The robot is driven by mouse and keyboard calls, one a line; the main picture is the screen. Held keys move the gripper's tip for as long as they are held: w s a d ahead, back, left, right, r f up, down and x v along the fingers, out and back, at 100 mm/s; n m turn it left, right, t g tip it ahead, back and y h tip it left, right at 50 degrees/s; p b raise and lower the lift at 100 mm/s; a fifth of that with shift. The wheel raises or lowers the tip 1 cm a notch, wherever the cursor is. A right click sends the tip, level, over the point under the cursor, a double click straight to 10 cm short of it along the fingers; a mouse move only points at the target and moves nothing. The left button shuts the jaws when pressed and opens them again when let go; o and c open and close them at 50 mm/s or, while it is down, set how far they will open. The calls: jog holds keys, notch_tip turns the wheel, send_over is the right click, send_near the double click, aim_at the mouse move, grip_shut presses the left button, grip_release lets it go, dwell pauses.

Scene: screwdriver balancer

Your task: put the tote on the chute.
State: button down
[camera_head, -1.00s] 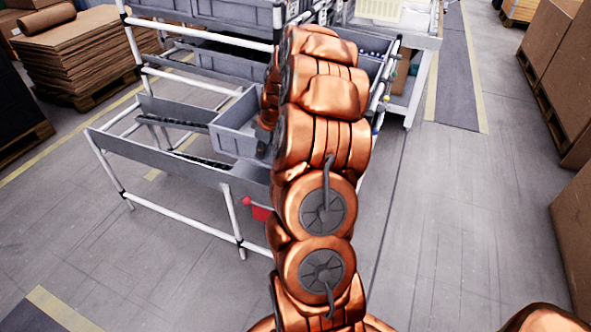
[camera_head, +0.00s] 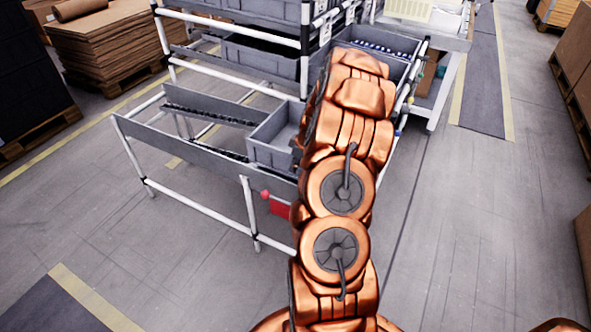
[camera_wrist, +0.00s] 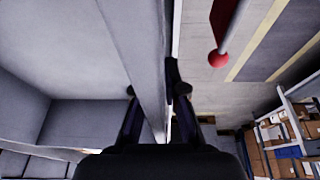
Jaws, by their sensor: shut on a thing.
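The tote (camera_head: 268,150) is a grey open box at the right part of the lower chute, partly hidden behind my arm. The chute (camera_head: 180,149) is a lane with grey side panels and dark roller tracks on a white pipe frame. In the wrist view, my gripper (camera_wrist: 156,88) is shut on one wall of the tote (camera_wrist: 125,45), with one finger on each side. The tote's inside looks empty there. My gripper is hidden behind the arm in the head view. I cannot tell whether the tote's bottom touches the tracks.
A red tag (camera_head: 279,208) with a round knob hangs at the chute's near side and shows in the wrist view (camera_wrist: 219,56). Grey bins (camera_head: 262,58) fill the upper shelves. Cardboard stacks (camera_head: 105,45) stand at back left. The floor around the rack is free.

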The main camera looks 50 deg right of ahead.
jog(key=shift+f, duration=1.2)
jog(key=c, duration=1.2)
grip_release()
jog(key=shift+c, duration=0.2)
